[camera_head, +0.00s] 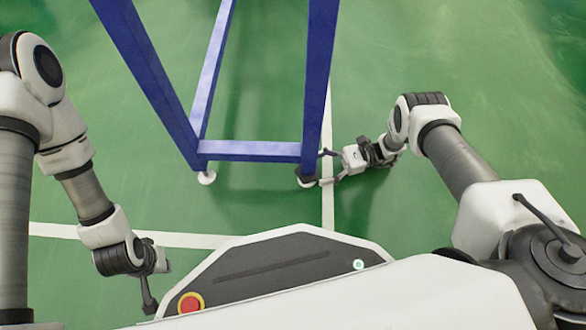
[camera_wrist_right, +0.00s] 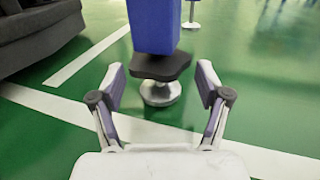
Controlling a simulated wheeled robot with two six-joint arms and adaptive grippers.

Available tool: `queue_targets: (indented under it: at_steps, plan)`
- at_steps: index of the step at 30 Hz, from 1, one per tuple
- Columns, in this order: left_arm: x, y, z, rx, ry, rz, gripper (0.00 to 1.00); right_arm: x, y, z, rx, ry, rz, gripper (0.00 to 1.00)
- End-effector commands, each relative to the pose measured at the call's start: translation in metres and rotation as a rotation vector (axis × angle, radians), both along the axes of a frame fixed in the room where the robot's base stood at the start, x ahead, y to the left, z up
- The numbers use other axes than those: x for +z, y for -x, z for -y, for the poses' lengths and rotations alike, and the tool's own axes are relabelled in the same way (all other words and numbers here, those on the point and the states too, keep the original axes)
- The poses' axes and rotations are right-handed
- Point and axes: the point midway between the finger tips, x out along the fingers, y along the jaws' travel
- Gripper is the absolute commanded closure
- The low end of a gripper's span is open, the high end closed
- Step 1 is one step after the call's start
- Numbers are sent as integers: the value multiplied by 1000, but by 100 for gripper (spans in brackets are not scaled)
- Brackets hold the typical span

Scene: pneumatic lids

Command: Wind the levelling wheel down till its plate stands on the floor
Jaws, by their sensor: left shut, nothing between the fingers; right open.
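The dark levelling wheel (camera_wrist_right: 160,66) sits under the blue leg (camera_wrist_right: 155,25) in the right wrist view. Its pale metal plate (camera_wrist_right: 160,95) is just below it; I cannot tell whether a gap separates plate and floor. In the head view the wheel (camera_head: 306,171) is at the bottom of the frame's near right leg, partly hidden. My right gripper (camera_head: 324,167) is open and low beside it. In the wrist view its fingers (camera_wrist_right: 160,86) stand apart on either side of the wheel in the picture, apparently not touching it. My left gripper (camera_head: 149,305) is shut and empty near my base.
The blue frame (camera_head: 250,149) stands on the green floor. Another pale foot (camera_head: 207,178) is under its near left leg. White floor lines (camera_wrist_right: 90,61) run past the wheel. Open floor (camera_head: 480,80) lies to the right.

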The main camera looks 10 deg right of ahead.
Motion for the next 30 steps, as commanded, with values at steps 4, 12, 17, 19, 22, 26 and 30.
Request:
queue_targets:
  at_steps: [4,12,17,19,22,26,30]
  plan:
    - [-6,-1,0,-2,0,2,100,-1,1,-29,5,-1,-1,24]
    - [-15,-4,0,-6,-3,11,100,-1,2,-67,3,1,1,24]
    - [-14,-4,0,-7,-3,12,100,0,3,-69,3,2,1,24]
    - [-14,-4,0,-7,-3,12,100,0,3,-69,3,2,0,24]
    - [-14,-4,0,-7,-3,12,100,0,3,-69,3,2,0,56]
    - [-14,-4,0,-7,-3,12,100,0,3,-68,3,2,0,70]
    - [-14,-4,0,-7,-3,12,100,0,3,-68,-1,2,0,70]
